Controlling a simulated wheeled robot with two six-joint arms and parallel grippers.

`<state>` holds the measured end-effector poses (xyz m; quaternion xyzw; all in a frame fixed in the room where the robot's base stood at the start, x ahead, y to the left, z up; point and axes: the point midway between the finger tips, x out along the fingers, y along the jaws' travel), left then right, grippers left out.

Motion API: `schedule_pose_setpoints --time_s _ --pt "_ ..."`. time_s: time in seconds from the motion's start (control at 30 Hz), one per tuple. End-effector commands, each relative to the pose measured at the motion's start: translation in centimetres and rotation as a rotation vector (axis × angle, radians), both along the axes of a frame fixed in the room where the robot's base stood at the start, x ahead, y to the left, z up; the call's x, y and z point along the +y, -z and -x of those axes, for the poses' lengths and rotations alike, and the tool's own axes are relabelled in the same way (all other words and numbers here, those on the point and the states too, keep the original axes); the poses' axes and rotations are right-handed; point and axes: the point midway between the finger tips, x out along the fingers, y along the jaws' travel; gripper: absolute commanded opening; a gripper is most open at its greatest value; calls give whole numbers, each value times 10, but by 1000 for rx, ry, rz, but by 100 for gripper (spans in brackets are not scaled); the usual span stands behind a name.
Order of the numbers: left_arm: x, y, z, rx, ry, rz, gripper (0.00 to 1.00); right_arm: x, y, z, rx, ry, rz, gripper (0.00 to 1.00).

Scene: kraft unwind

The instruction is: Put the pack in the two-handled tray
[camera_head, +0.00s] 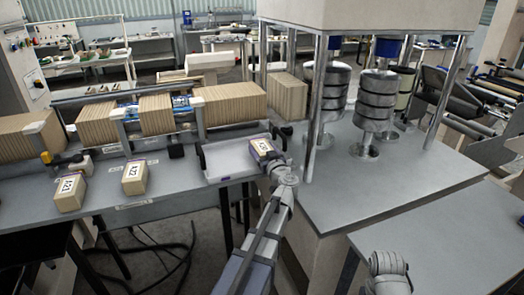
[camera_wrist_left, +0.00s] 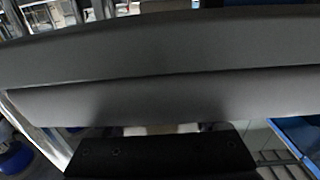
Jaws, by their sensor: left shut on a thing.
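A small labelled pack (camera_head: 263,148) with a purple edge shows at the right end of the pale two-handled tray (camera_head: 222,172). My left gripper (camera_head: 277,166) is shut on this pack from the right front. I cannot tell whether the pack touches the tray floor or is held just above it. The tray lies on the grey bench and its left part is empty. In the left wrist view, a close grey surface (camera_wrist_left: 150,95) fills the middle, too near and dark to identify. My right gripper is not visible; only a piece of my right arm shows at the bottom right.
Two beige labelled packs, one on the left (camera_head: 70,193) and one nearer the tray (camera_head: 135,178), stand on the grey bench (camera_head: 180,187). Rows of brown kraft stacks (camera_head: 235,103) line its back. A machine with metal posts and stacked discs (camera_head: 375,105) stands close on the right.

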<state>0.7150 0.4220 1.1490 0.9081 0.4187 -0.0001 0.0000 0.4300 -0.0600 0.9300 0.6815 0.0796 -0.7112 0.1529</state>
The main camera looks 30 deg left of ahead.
Motion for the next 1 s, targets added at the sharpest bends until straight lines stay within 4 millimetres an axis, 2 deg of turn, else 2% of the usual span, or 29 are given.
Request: schedule_pose_setpoints --time_s 0.03,0.07,0.27,0.6,1.0 --pt "0 3 0 0 0 0 3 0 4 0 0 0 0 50" --pt "0 2 0 0 0 0 77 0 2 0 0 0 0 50" --pt "0 2 0 0 0 0 100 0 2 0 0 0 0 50" --pt "-1 -4 1 0 0 0 100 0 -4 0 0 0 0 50" --pt "-61 -1 53 0 3 0 100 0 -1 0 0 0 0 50"
